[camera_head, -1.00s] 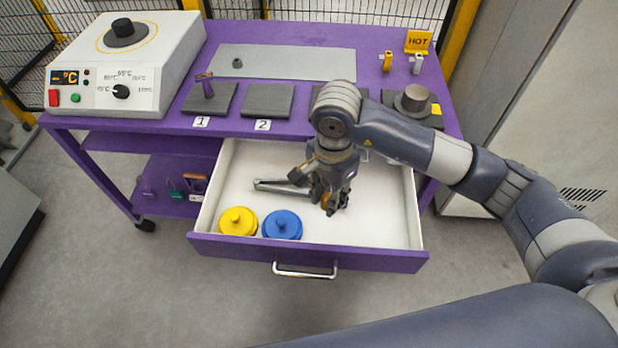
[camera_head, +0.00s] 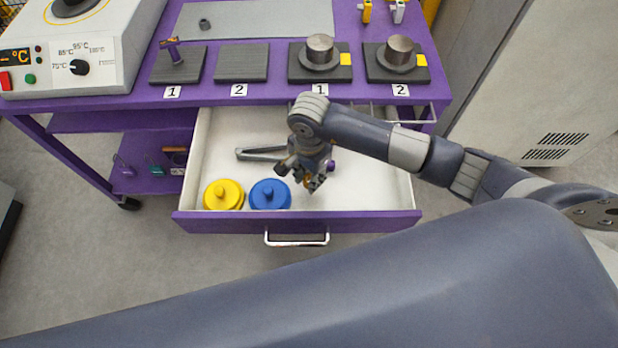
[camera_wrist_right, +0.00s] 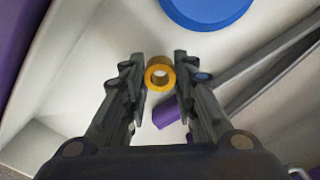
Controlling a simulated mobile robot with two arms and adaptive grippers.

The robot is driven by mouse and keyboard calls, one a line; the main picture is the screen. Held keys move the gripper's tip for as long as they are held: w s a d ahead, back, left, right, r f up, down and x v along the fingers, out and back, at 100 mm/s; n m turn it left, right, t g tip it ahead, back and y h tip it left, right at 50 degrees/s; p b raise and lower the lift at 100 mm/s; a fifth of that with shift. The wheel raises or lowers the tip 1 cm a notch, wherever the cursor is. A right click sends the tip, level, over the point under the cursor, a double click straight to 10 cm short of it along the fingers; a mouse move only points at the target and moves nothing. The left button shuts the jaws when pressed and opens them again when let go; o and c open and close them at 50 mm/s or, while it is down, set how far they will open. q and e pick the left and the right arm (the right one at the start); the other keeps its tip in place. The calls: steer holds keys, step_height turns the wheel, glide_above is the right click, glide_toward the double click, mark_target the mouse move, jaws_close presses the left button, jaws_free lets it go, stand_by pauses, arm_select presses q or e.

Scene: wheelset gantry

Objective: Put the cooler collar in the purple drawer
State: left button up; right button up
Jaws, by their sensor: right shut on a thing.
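The purple drawer (camera_head: 370,223) is pulled open, with a white inside. My right gripper (camera_head: 312,184) points down inside it, right of the blue round piece. In the right wrist view my right gripper (camera_wrist_right: 158,66) is shut on a yellow-bronze ring, the collar (camera_wrist_right: 160,64), held between its fingertips. The drawer's white floor lies behind the collar; I cannot tell whether the collar touches it. In the head view the fingers mostly hide the collar. My left gripper is not in view.
In the drawer are a yellow round piece (camera_head: 223,194), a blue round piece (camera_head: 269,194) and a grey tool (camera_head: 262,154) with a purple end. Grey cylinders (camera_head: 320,49) (camera_head: 398,54) stand on dark pads above. A heater box (camera_head: 75,50) stands left. The drawer's right side is clear.

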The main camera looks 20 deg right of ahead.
step_height(320, 180, down, 3)
steer(key=shift+r, duration=0.2)
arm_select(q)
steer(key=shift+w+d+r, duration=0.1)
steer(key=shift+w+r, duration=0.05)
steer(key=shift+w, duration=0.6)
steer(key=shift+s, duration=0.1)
arm_select(e)
steer(key=shift+f, duration=0.15)
steer(key=o, duration=1.1)
steer(key=shift+c, duration=0.2)
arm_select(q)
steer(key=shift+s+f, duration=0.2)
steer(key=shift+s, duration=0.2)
